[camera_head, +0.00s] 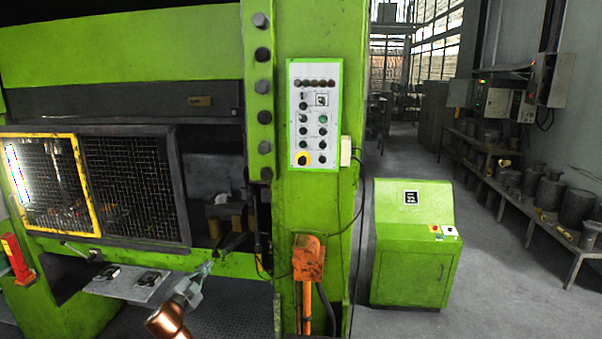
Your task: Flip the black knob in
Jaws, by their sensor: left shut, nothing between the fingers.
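A light control panel (314,115) is on the green press column, with several small black knobs, lamps and a yellow-ringed button (303,158). A grey shelf (125,283) at lower left carries two dark fittings, one of them here (148,278). I cannot tell which of these black parts is the task's knob. My left gripper (208,267) is shut and empty, right of the grey shelf and well below the panel. It appears apart from both. My right gripper is out of view.
A yellow-framed mesh guard (80,145) and a dark mesh guard (135,185) cover the press opening. An orange box (308,258) is low on the column. A green cabinet (410,255) stands to the right. Floor is open beyond it, beside a bench (520,205) with metal parts.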

